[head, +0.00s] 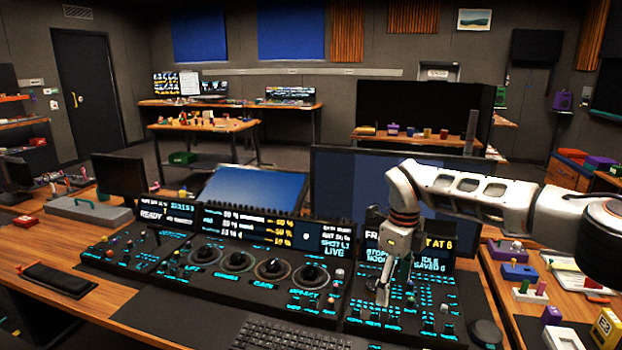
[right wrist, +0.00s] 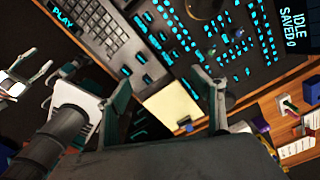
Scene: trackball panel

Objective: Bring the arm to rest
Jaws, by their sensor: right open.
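My right arm (head: 470,190) comes in from the right, and its gripper (head: 384,292) points down over the right section of the control panel (head: 345,300). The gripper is open with nothing between its fingers. In the right wrist view the open fingers (right wrist: 168,88) stand apart above the panel edge, a keyboard and a pale square (right wrist: 170,105). I cannot tell whether the fingertips touch the panel. A dark round object (head: 486,333) sits right of the panel; a dark ball shape (right wrist: 203,8) shows at the top of the wrist view. My left gripper does not show in the head view.
A keyboard (head: 290,336) lies in front of the panel. Monitors (head: 345,185) stand behind it. The right-hand bench (head: 560,285) holds several small coloured items. A black pad (head: 57,280) lies at the left, with some bare wood around it.

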